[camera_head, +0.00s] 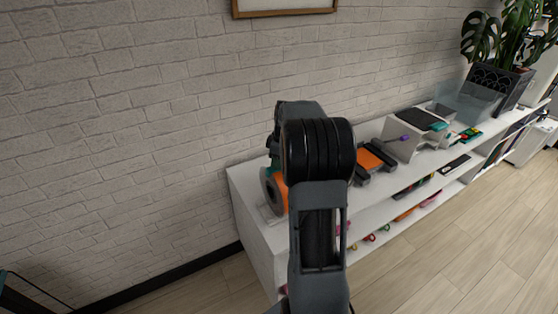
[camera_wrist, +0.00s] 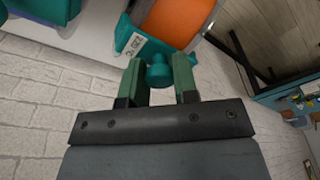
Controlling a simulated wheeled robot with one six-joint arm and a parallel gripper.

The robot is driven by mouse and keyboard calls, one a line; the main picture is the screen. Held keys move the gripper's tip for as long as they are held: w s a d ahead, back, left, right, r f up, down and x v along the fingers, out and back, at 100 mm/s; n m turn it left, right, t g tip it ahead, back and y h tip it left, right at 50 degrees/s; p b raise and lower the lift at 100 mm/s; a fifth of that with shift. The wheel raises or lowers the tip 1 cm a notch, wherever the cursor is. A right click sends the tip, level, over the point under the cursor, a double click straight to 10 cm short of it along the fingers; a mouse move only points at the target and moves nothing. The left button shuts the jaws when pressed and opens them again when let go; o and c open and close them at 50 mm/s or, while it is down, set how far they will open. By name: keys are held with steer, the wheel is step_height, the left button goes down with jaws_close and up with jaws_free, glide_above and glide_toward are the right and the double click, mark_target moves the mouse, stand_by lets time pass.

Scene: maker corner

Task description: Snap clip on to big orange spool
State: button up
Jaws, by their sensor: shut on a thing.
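The big orange spool (camera_wrist: 178,18) has orange filament and a pale flange, and shows at the top of the wrist view. In the head view the spool (camera_head: 270,188) stands at the near left end of the white shelf, partly behind my arm. The teal clip (camera_wrist: 178,42) has a white label and a round knob. My gripper (camera_wrist: 160,73) is shut on the clip's knob, with a green finger on each side. The clip lies against the spool's rim in the wrist view; I cannot tell whether it is seated. My arm hides the gripper in the head view.
The white shelf (camera_head: 246,187) runs along a brick wall. An orange and dark device (camera_head: 372,160) and a grey-white machine (camera_head: 412,137) stand further right. Another teal thing (camera_wrist: 45,10) is at the wrist view's top left. Open wooden floor (camera_head: 450,250) lies in front.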

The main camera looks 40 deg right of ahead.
steer(key=shift+f, duration=0.3)
stand_by(0.5)
steer(key=o, duration=1)
steer(key=shift+c, duration=0.2)
steer(key=shift+o, duration=0.3)
steer(key=o, duration=0.4)
steer(key=shift+r, duration=0.15)
steer(key=shift+r+p, duration=2.4)
steer(key=shift+r, duration=1)
